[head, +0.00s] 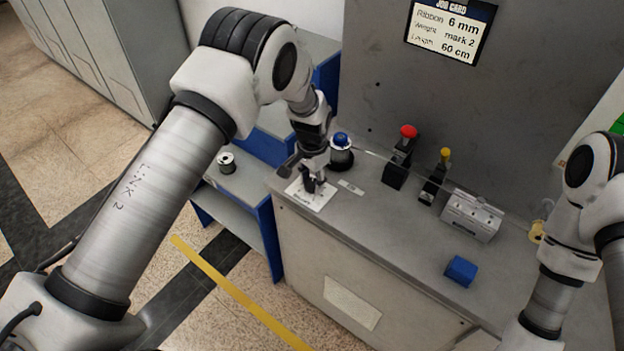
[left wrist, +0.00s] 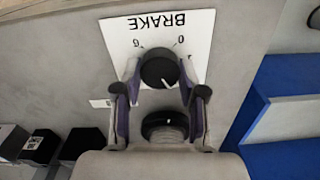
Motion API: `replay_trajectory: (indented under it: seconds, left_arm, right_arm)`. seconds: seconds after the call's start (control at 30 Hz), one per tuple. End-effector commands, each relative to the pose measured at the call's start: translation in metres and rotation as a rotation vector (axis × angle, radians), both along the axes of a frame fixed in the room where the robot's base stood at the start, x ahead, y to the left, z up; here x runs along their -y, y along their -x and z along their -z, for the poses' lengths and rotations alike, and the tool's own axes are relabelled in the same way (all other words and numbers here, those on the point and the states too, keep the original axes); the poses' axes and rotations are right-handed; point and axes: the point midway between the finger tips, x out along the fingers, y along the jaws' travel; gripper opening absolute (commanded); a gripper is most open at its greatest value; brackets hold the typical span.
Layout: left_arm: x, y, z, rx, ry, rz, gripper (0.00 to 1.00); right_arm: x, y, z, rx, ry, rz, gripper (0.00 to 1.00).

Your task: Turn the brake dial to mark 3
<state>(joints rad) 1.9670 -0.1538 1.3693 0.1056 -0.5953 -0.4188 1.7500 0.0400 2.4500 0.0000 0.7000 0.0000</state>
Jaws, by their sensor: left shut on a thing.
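The brake dial (left wrist: 160,68) is a dark round knob on a white plate marked BRAKE (left wrist: 197,27). In the left wrist view, 6 shows at its upper left and 0 at its upper right. The dial's white pointer line faces down and slightly right, away from the word BRAKE; the number there is hidden. My left gripper (left wrist: 159,92) is shut on the dial, one finger on each side. In the head view my left gripper (head: 313,185) reaches down onto the plate (head: 310,201) and hides the dial. My right gripper is not in view; only part of that arm shows.
The job card (head: 450,28) reads mark 2. A lower shelf (head: 236,190) is at left.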

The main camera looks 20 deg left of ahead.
Motion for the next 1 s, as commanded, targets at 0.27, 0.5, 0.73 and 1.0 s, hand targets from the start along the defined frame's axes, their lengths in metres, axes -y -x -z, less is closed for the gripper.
replay_trajectory:
  seconds: [0.27,0.5,0.73,1.0]
  left_arm:
    - [0.0007,0.0050,0.0047,-0.013,0.001,0.239,0.06]
    - [0.0010,0.0051,0.0048,-0.013,0.000,0.384,0.06]
    - [0.0011,0.0051,0.0049,-0.013,0.001,0.451,0.06]
    - [0.0011,0.0053,0.0050,-0.013,0.001,0.466,0.06]
  right_arm:
    - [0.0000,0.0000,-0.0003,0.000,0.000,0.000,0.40]
    - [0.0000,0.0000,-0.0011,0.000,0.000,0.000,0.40]
    - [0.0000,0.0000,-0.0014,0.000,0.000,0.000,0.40]
    - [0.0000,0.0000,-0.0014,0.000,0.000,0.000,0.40]
